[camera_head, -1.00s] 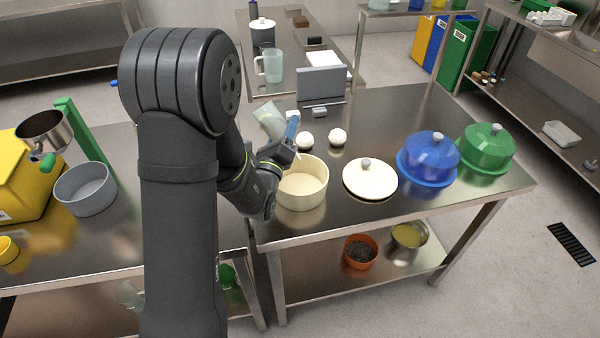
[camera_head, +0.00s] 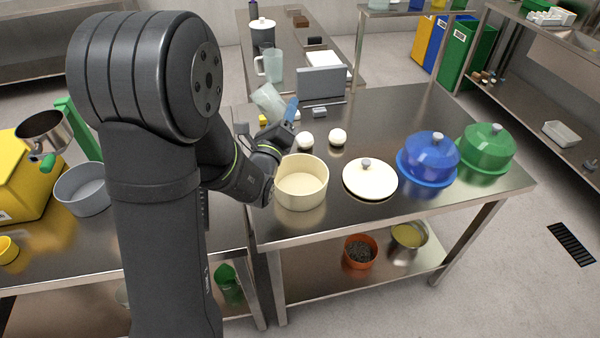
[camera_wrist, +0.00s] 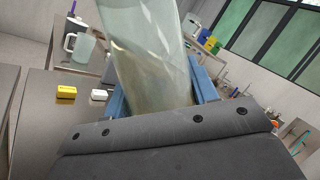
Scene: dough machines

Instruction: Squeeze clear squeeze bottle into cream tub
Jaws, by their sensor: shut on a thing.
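The clear squeeze bottle (camera_head: 267,100) is held tilted above the table, just behind the cream tub. In the wrist view the bottle (camera_wrist: 150,55) fills the middle, with pale contents low inside it. My gripper (camera_head: 289,111) is shut on it, its blue fingers on either side; they also show in the wrist view (camera_wrist: 160,100). The open cream tub (camera_head: 302,184) stands on the table in front of and below my gripper. Its visible inside looks empty. The bottle's lower end is hidden by my gripper.
The cream lid (camera_head: 370,179) lies right of the tub, with a blue dome (camera_head: 430,156) and a green dome (camera_head: 487,147) beyond. Two white balls (camera_head: 338,136) (camera_head: 305,139) lie behind the tub. A grey box (camera_head: 321,86) stands at the back.

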